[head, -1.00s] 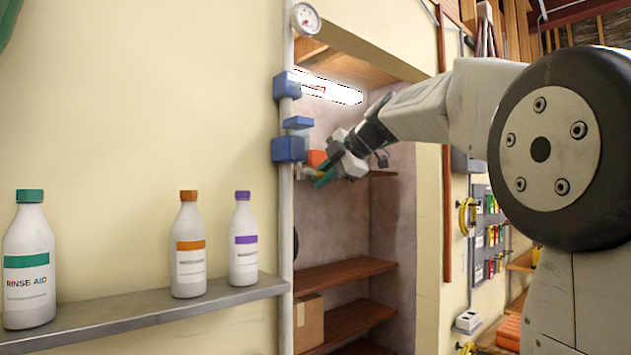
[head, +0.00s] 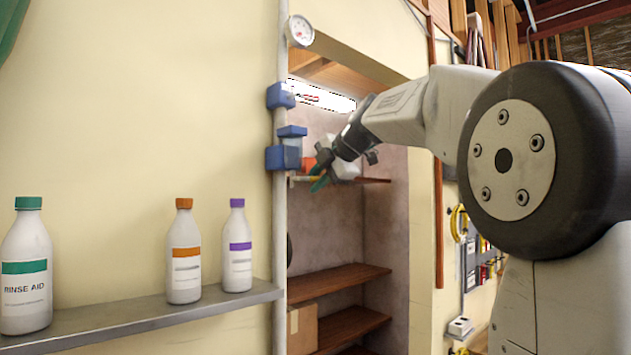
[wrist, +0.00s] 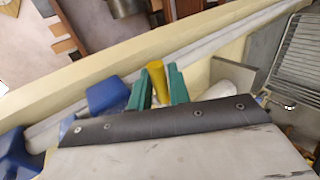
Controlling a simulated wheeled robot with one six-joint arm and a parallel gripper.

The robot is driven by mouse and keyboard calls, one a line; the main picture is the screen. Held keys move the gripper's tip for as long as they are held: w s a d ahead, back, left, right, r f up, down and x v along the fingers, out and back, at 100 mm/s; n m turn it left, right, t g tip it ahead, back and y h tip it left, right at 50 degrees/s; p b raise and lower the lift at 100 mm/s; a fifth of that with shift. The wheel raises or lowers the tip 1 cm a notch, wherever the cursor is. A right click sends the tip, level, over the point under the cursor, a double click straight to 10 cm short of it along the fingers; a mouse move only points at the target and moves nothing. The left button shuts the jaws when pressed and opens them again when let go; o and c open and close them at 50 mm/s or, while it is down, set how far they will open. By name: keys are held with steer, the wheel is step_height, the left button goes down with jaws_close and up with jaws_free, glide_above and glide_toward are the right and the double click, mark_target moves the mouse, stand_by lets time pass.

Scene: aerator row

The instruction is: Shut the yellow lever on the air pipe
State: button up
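The air pipe (head: 280,230) is a pale vertical pipe by the alcove's edge; in the wrist view it runs diagonally (wrist: 225,38). My gripper (head: 320,170) is beside the pipe, just right of its lower blue block. In the wrist view the yellow lever (wrist: 157,80) stands between the two green fingers of my gripper (wrist: 160,84). The fingers are apart, one on each side of it; whether either touches it is unclear. In the head view the lever is mostly hidden by my gripper.
Blue blocks (head: 283,157) sit on the pipe, with a round gauge (head: 299,30) above. Right of the pipe is an alcove with wooden shelves (head: 340,278) and a cardboard box (head: 302,328). A grey shelf (head: 130,318) at left holds three bottles. The wall above it is clear.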

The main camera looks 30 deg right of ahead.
steer(key=shift+o, duration=0.8)
steer(key=a+v, duration=0.1)
steer(key=v, duration=0.6)
steer(key=shift+s+d+r, duration=0.25)
steer(key=shift+s+d, duration=0.1)
steer(key=shift+d, duration=0.15)
